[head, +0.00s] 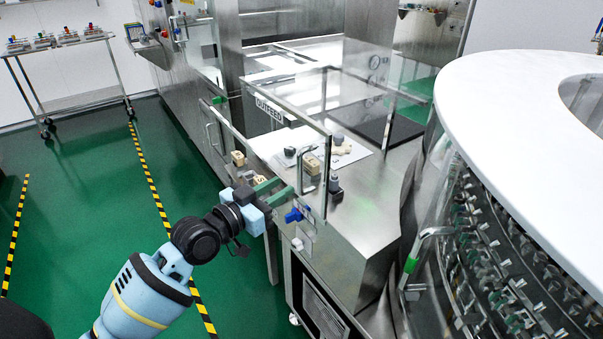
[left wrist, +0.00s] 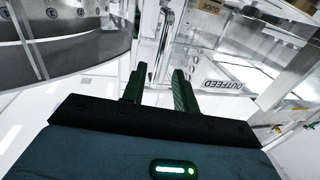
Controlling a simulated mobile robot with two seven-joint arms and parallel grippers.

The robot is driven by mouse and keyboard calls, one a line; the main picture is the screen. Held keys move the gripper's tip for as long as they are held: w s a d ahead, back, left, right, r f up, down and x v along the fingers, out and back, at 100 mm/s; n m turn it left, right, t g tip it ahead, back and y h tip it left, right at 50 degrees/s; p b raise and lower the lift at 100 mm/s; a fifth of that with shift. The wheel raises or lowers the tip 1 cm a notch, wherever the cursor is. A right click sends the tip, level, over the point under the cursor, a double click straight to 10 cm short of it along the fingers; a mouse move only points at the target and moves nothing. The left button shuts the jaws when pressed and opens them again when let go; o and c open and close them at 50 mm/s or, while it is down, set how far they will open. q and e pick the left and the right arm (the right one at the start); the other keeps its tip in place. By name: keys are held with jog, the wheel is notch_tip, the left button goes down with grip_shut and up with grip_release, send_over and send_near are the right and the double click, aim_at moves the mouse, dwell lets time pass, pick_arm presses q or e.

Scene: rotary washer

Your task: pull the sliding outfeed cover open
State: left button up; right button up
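The clear outfeed cover (head: 326,125) stands over the steel outfeed deck, with an OUTFEED label (head: 275,108) on its panel. The label also shows upside down in the left wrist view (left wrist: 222,85). My left gripper (head: 280,189) is at the cover's near lower end, close to a blue fitting (head: 293,215). Its two green fingers are apart in the left wrist view (left wrist: 158,84), with clear panel edges beyond them. I cannot tell whether they touch the cover or have its edge between them. My right gripper is not in view.
A white sheet (head: 360,151) with small grey and beige parts lies on the deck (head: 345,210). A round white-topped machine (head: 490,95) fills the right side. A cart (head: 85,98) stands far left. Green floor (head: 95,180) with striped tape is clear at left.

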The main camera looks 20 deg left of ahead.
aim_at(298, 177)
pick_arm(q)
jog(key=x, duration=0.7)
jog(key=shift+w, duration=0.2)
jog(key=shift+c, duration=0.4)
grip_shut()
